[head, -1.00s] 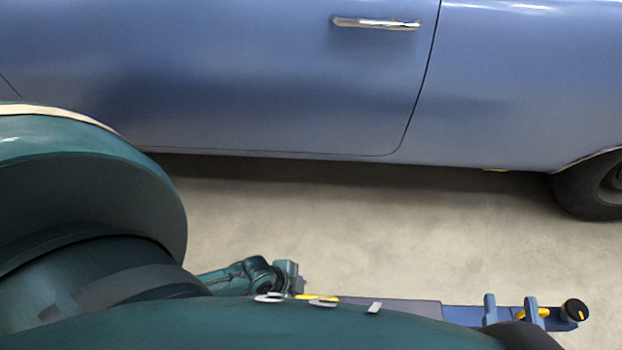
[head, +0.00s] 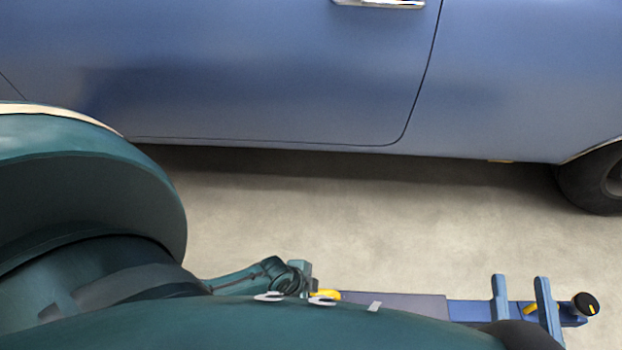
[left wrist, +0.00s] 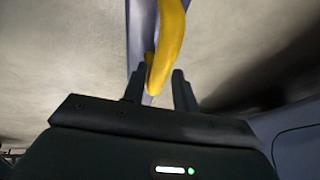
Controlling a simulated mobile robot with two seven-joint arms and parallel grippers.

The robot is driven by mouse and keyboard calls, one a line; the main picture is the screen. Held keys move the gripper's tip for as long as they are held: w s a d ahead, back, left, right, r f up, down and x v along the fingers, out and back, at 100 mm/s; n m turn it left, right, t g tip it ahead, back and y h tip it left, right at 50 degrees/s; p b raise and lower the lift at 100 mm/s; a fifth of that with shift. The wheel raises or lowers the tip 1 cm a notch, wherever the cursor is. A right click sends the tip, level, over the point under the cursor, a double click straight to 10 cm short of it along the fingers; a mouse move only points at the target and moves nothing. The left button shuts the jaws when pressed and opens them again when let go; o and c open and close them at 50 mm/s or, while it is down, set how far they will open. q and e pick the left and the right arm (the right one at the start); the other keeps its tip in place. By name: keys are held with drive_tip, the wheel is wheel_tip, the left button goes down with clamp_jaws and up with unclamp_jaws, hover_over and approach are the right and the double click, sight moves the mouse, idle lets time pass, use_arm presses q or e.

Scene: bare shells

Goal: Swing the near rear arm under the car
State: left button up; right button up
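The blue lift arm (head: 465,311) lies across the bottom of the head view, in front of the car. A round black pad (head: 586,303) with a yellow mark is at its right end. A yellow handle (head: 326,295) shows at its left part. My left gripper (left wrist: 158,88) has one dark finger on each side of the yellow bar (left wrist: 166,48), with a gap at the right finger; it looks open around it. In the head view a teal arm from the left ends beside the handle, its fingers hidden. I cannot make out my right gripper's fingers.
The blue car (head: 270,80) stands behind the lift arm, its wheel (head: 592,182) at the right. Bare floor (head: 400,215) lies between the arm and the car's shadowed underside. Two upright blue prongs (head: 498,300) stand near the pad.

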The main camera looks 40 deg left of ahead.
use_arm(q)
clamp_jaws()
